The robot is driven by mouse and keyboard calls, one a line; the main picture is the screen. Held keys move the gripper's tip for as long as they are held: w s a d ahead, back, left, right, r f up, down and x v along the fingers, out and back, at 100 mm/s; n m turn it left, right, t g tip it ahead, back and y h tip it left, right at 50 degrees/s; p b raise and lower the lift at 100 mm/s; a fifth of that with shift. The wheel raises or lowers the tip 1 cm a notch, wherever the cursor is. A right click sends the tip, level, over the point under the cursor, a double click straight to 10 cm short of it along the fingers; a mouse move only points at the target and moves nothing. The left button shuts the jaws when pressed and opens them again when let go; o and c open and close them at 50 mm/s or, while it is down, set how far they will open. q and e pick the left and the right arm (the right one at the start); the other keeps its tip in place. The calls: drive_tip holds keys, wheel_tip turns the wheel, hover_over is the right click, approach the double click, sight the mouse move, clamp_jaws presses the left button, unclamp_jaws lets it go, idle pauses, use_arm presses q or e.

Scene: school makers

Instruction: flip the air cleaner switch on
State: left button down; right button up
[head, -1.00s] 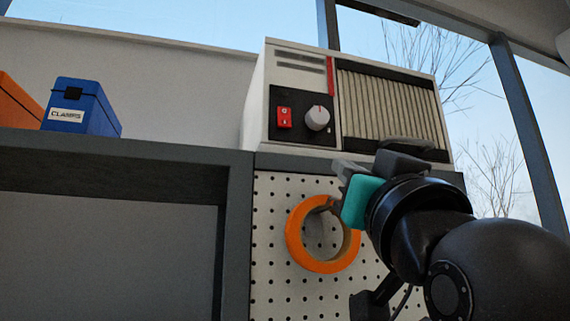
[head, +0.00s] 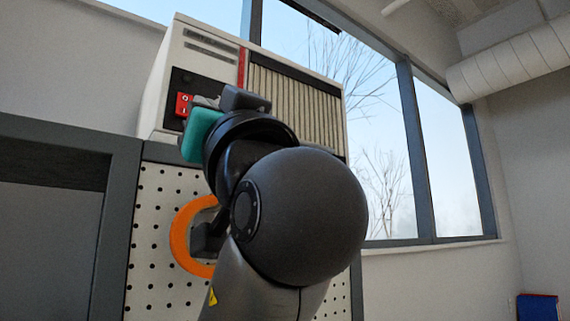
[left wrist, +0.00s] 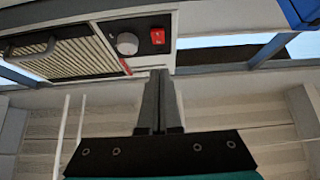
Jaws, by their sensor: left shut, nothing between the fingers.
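The air cleaner (head: 295,100) is a cream box with a pleated grille and a dark control panel, standing on top of the pegboard cabinet. Its red rocker switch (head: 183,104) shows just left of my left gripper (head: 203,102), which hides the knob in the head view. In the left wrist view, the air cleaner's grille (left wrist: 60,52), the grey knob (left wrist: 127,43) and the red switch (left wrist: 158,37) all show. My left gripper (left wrist: 158,74) is shut and empty, its tips lined up with the switch and appearing below it; contact cannot be told.
An orange ring (head: 180,238) hangs on the white pegboard (head: 155,275) below, partly behind my arm. A grey shelf frame (head: 122,190) stands at the left. Windows (head: 440,150) are behind at the right. A blue box (left wrist: 302,12) shows in the left wrist view's upper right corner.

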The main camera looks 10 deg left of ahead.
sight(183, 107)
use_arm(q)
drive_tip(key=w+a+r+p, duration=0.1)
drive_tip(key=a, duration=0.1)
drive_tip(key=w+a+r+p, duration=0.1)
drive_tip(key=w, duration=0.1)
drive_tip(key=w+a+r+p, duration=0.1)
drive_tip(key=a, duration=0.1)
drive_tip(key=shift+w+a+r+p, duration=0.1)
drive_tip(key=shift+w+a+p, duration=0.2)
drive_tip(key=shift+w+a, duration=0.4)
drive_tip(key=shift+f, duration=0.2)
drive_tip(key=t+y+b, duration=0.1)
drive_tip(key=b, duration=0.2)
drive_tip(key=shift+w+a+f, duration=0.3)
drive_tip(key=shift+f, duration=0.05)
drive_tip(key=shift+r, duration=0.35)
